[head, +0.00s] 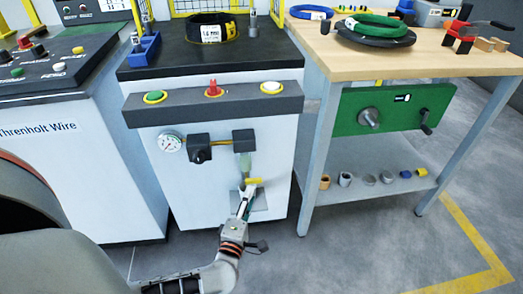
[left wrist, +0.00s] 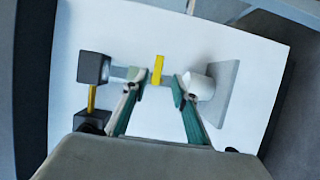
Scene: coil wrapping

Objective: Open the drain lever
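The yellow drain lever (head: 253,181) is low on the front of the white cabinet, below the clear filter bowl (head: 244,165). In the left wrist view the lever (left wrist: 158,68) is a short yellow bar on a grey pipe, crosswise to it. My left gripper (head: 247,195) is just in front of the lever. In the left wrist view its fingers (left wrist: 156,88) are spread, one on each side of the lever, with gaps to the yellow bar. Whether the tips touch the pipe is unclear. My right gripper is not in view.
A pressure gauge (head: 170,143) and black regulator blocks (head: 199,148) sit above the lever. Green, red (head: 213,89) and white buttons line the panel above. A wooden workbench (head: 430,60) stands to the right. The floor (head: 330,245) in front is clear.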

